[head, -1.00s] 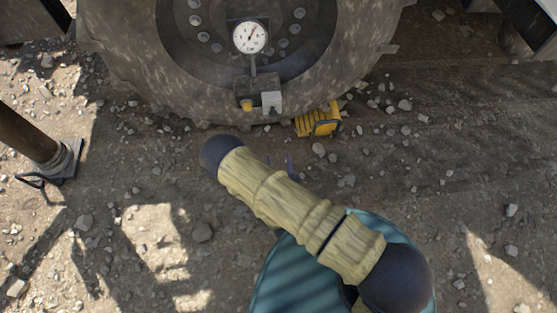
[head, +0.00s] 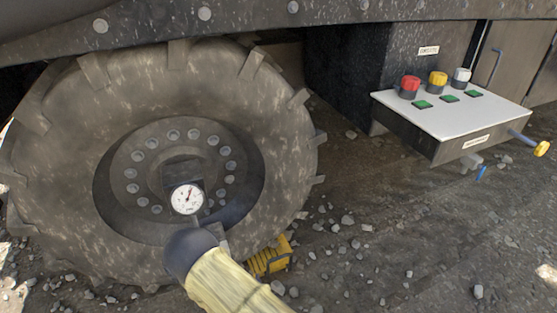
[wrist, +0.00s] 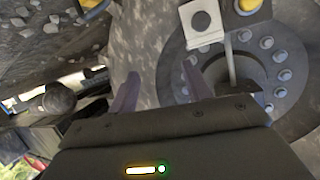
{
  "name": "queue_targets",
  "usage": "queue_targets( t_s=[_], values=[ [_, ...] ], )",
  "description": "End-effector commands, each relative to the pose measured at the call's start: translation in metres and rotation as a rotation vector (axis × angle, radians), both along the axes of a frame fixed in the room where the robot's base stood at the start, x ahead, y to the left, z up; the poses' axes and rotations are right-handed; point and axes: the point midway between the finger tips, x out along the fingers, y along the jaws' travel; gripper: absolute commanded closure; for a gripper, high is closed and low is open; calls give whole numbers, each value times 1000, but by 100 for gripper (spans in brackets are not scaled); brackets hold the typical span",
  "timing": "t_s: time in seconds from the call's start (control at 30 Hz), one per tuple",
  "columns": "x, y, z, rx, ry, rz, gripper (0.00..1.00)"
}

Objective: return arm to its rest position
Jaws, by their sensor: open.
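My gripper (wrist: 160,88) is open in the wrist view. Its two purple fingers stand apart with nothing between them, in front of the large tyre. In the head view my yellow-sleeved arm (head: 228,285) reaches up from the bottom edge, its dark rounded joint in front of the lower wheel hub. The gripper itself is hidden there.
The muddy wheel (head: 60,150) carries a round dial gauge (head: 187,199), close to my arm. A yellow chock (head: 268,258) lies at the tyre's foot. A control box (head: 450,110) with red, yellow and white knobs juts out at right. Stony ground at lower right is open.

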Motion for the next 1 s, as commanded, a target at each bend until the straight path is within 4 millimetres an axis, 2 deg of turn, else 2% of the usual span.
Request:
queue_targets(
  t_s=[0.03, 0.2, 0.47, 0.73, 0.87, 1.0],
  values=[
    [12, -5, 18, 12, 40, -31, 51],
    [36, -25, 54, 29, 204, -92, 51],
    [52, -66, 120, 44, 426, -126, 51],
    [39, -117, 196, 26, 622, -105, 51],
    [21, -144, 233, 2, 706, -84, 51],
    [-5, -176, 271, -34, 790, -64, 51]
  ],
)
